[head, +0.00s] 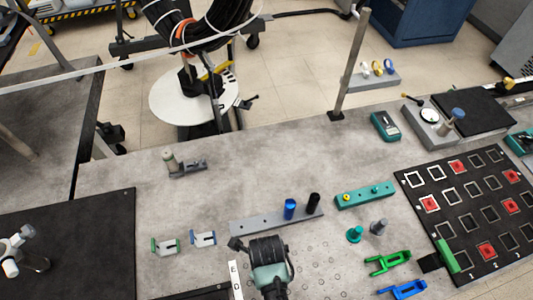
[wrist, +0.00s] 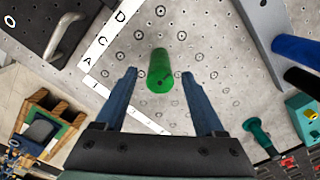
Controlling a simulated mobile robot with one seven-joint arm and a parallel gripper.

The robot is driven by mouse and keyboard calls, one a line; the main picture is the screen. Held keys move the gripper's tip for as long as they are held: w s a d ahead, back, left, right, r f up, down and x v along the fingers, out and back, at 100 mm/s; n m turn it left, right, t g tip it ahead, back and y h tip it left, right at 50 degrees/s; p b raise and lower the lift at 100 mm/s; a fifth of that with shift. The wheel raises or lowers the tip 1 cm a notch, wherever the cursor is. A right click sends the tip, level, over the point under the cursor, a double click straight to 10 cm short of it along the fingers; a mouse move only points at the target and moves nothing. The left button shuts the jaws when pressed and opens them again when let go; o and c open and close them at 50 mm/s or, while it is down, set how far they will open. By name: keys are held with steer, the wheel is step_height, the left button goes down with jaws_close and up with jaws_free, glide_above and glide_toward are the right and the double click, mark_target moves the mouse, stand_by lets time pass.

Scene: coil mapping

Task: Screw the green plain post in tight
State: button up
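The green plain post (wrist: 160,66) is in the wrist view, standing on the perforated plate, with its top end towards the camera. My gripper (wrist: 159,76) is open, with one blue finger on each side of the post. A gap shows between each finger and the post, so neither touches it. Whether the fingertips are level with the post or above it, I cannot tell. In the head view my gripper (head: 268,252) is over the perforated area, and the post is hidden behind it. The post's lower end and seat are not clear.
A grey bar (head: 262,224) with blue (head: 290,209) and black (head: 313,203) posts stands close behind my gripper. A lettered white strip (wrist: 97,55) lies beside the post.

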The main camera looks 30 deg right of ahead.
steer(key=shift+r, duration=0.1)
step_height(320, 180, up, 13)
steer(key=b, duration=0.1)
stand_by(0.6)
steer(key=shift+w, duration=0.1)
